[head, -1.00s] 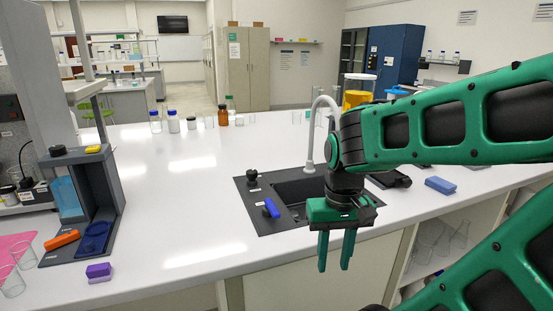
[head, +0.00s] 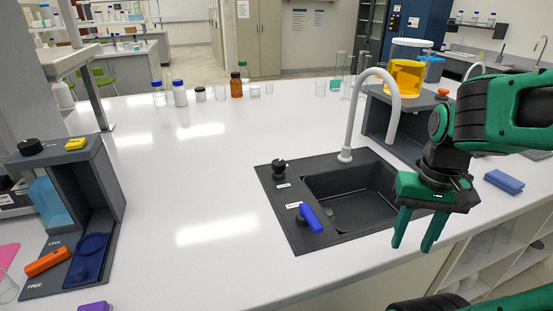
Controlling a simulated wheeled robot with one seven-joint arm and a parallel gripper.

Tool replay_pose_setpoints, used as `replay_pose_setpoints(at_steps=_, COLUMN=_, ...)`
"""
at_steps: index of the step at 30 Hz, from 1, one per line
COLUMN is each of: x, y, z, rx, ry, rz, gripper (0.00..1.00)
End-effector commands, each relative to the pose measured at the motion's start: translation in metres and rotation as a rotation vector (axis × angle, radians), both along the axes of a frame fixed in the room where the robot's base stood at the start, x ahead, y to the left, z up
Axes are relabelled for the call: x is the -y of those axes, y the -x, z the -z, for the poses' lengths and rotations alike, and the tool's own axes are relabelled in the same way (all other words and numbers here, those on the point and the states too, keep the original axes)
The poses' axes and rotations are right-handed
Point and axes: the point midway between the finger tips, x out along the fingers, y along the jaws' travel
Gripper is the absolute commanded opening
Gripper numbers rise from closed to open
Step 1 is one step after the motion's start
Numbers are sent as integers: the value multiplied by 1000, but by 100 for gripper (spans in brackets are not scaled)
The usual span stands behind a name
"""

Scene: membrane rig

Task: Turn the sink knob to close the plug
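The black sink (head: 322,172) is set into the white counter, with a curved grey faucet (head: 350,110) behind its basin. On its left ledge a round black knob (head: 279,167) stands at the back with a small white label beside it. A blue lever on a dark base (head: 310,217) sits nearer the front, also by a label. A round drain or plug (head: 328,213) shows in the basin; I cannot tell its state. My gripper (head: 413,246) points down, open and empty, right of the sink at the counter's front edge, apart from both controls.
A grey rig (head: 92,165) with an orange handle (head: 46,262) stands at the left. Bottles and glassware (head: 237,85) line the back. A grey stand with a yellow container (head: 405,76) is behind the sink. A blue block (head: 504,181) lies right. The counter left of the sink is clear.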

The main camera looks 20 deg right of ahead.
Motion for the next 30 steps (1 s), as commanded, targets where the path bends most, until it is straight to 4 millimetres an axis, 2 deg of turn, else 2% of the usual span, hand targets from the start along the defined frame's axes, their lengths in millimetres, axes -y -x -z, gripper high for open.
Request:
replay_pose_setpoints(at_steps=2, x=0, y=7, z=-8, rx=15, ry=1, rz=-20, gripper=53)
replay_pose_setpoints(at_steps=4, x=1, y=-4, z=-15, rx=17, ry=1, rz=-74, gripper=53)
replay_pose_setpoints(at_steps=5, x=8, y=-12, z=-19, rx=16, ry=2, rz=-110, gripper=53)
replay_pose_setpoints(at_steps=8, x=11, y=-51, z=-36, rx=15, ry=4, rz=-287, gripper=53)
replay_pose_setpoints(at_steps=13, x=-6, y=-145, z=-73, rx=17, ry=5, rz=-736, gripper=53)
replay_pose_setpoints(at_steps=17, x=-34, y=-217, z=-93, rx=18, ry=4, rz=-1102, gripper=53)
replay_pose_setpoints(at_steps=21, x=-77, y=-287, z=-106, rx=18, ry=-1, rz=-1489, gripper=53)
replay_pose_setpoints(at_steps=25, x=-116, y=-337, z=-110, rx=18, ry=-8, rz=-1789, gripper=53)
replay_pose_setpoints(at_steps=27, x=-134, y=-355, z=-111, rx=19, ry=-9, rz=-1915, gripper=53)
replay_pose_setpoints(at_steps=30, x=-153, y=-372, z=-111, rx=20, ry=-13, rz=-2041, gripper=53)
